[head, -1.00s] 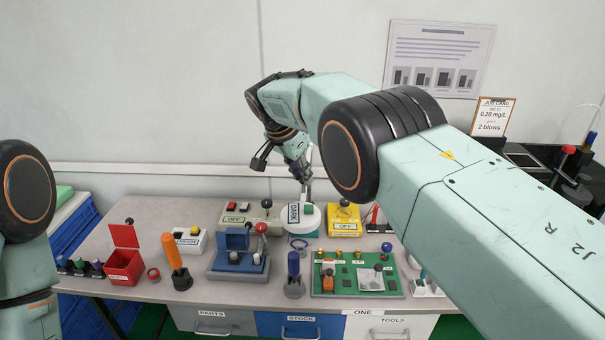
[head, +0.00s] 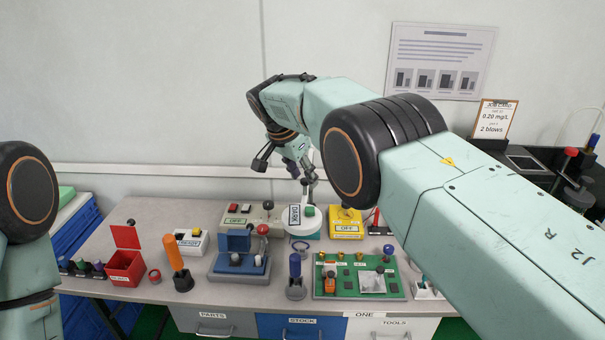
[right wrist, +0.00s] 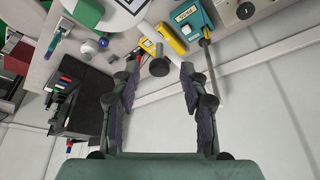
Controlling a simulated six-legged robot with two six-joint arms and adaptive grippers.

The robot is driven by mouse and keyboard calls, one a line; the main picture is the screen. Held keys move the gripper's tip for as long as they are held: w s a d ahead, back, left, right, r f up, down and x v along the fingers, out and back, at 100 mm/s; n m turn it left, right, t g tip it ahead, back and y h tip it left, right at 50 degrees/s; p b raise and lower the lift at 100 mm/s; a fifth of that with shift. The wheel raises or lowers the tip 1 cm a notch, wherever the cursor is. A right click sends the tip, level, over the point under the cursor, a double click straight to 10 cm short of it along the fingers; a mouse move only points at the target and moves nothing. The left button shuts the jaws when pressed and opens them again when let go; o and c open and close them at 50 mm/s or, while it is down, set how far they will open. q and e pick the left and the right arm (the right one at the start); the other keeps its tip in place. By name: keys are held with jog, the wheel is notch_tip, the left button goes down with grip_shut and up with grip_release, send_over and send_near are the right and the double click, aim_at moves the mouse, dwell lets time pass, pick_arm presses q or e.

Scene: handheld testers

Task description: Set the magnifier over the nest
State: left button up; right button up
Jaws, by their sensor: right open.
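My right gripper (head: 307,180) is over the back of the bench, behind and above a round white device (head: 301,228) with a DARK label and a green button. In the right wrist view its two fingers (right wrist: 160,68) are spread apart with nothing clamped between them. A white bar and a dark knob (right wrist: 158,67) show between or beyond the fingertips. I cannot tell for sure which part is the magnifier; a small grey-blue ring (head: 299,246) lies in front of the white device. A green board (head: 330,293) carries several small parts; I cannot make out the nest. My left gripper is out of view.
A yellow box (head: 345,223) is right of the white device, a grey OFF box (head: 238,219) left of it. A blue fixture (head: 238,265), an orange-handled tool (head: 174,255) and a red bin (head: 124,268) stand further left. Dark equipment stands far right.

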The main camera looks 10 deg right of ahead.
jog(key=v, duration=1.2)
jog(key=shift+c, duration=0.2)
